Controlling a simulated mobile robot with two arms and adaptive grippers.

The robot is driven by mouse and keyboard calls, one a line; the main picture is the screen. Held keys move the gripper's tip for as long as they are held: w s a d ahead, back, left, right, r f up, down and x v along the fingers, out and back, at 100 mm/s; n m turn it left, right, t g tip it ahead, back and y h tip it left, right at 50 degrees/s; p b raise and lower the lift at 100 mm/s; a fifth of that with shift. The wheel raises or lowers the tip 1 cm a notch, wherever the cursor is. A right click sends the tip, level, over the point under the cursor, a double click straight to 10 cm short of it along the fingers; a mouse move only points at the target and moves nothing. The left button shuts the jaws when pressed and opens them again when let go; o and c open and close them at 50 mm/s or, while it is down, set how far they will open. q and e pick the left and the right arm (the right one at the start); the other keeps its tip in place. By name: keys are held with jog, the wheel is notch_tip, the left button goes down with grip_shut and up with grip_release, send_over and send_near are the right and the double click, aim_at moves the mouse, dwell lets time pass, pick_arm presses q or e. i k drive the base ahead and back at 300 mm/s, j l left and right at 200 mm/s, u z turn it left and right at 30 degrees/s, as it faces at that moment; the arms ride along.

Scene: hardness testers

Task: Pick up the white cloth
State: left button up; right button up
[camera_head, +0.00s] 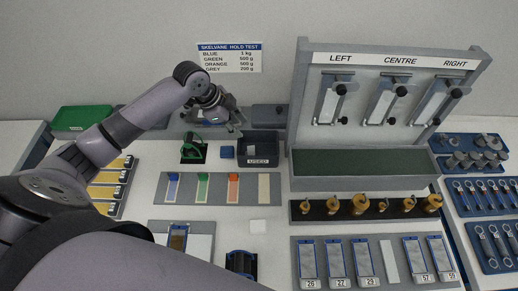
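A small white square (258,226), which looks like the white cloth, lies flat on the white table near the middle, below the sample tray. My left gripper (215,118) is at the back of the table, above and left of the white square and well apart from it. It points down over a grey fixture, with a bluish patch near its fingers. My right gripper is not in view.
A grey tray with coloured strips (217,189) lies above the square. A dark bin marked USED (258,161) and a green-handled tool (193,150) stand behind. A tall LEFT, CENTRE, RIGHT rack (300,100) stands at right. A dark blue device (241,264) is in front.

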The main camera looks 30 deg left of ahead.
aim_at(257, 228)
jog(key=k, duration=2)
